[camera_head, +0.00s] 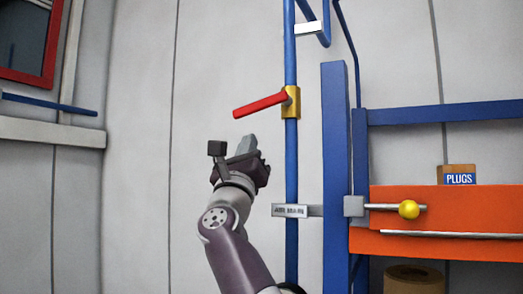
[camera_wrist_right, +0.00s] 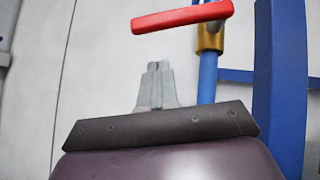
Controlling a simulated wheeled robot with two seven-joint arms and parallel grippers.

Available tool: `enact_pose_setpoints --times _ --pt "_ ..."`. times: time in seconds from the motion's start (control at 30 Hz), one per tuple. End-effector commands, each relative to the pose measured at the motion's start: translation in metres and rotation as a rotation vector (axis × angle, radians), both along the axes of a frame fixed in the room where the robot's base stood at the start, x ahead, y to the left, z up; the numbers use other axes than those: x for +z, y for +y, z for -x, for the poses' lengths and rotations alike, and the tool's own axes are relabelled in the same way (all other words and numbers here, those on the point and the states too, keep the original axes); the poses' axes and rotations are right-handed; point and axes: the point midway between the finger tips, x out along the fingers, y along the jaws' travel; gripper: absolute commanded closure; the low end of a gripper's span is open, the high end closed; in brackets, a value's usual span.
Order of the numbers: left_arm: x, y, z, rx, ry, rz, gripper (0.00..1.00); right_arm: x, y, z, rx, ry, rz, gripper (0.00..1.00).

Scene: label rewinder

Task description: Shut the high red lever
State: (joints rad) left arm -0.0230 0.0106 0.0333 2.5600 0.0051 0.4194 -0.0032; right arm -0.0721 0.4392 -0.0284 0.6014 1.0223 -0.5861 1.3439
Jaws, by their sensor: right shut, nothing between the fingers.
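The red lever (camera_head: 259,105) sticks out to the left from a brass valve (camera_head: 291,102) on a blue vertical pipe (camera_head: 291,157). It lies nearly level, its free end slightly lower. My right gripper (camera_head: 245,142) is just below the lever's free end, fingers shut and pointing up, apart from it in the head view. In the right wrist view the red lever (camera_wrist_right: 183,16) crosses the top of the picture, above the shut fingertips (camera_wrist_right: 156,66). The brass valve (camera_wrist_right: 210,37) shows to the right there. My left gripper is out of view.
A label plate reading "AIR MAIN" (camera_head: 289,211) is on the pipe below the valve. A blue post (camera_head: 336,170) stands right of the pipe. An orange panel (camera_head: 450,218) with a yellow knob (camera_head: 409,209) is farther right.

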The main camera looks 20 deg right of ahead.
Motion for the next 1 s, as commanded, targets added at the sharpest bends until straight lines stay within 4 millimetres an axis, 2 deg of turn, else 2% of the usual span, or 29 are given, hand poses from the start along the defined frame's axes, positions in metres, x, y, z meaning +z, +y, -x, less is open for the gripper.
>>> enact_pose_setpoints --times 0.03,0.1,0.33,0.57,1.0 --pt "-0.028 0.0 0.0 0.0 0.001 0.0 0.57 -0.022 0.006 0.01 0.003 -0.004 0.0 1.0" --pt "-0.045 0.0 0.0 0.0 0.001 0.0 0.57 -0.034 0.014 0.02 0.004 -0.002 -0.001 1.0" --pt "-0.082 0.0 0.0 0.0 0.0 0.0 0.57 -0.061 0.034 0.048 0.003 -0.003 0.0 1.0" --pt "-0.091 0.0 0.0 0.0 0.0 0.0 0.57 -0.067 0.042 0.059 0.0 -0.001 0.001 1.0" --pt "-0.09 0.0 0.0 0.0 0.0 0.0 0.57 -0.066 0.042 0.059 0.0 -0.001 0.001 1.0"
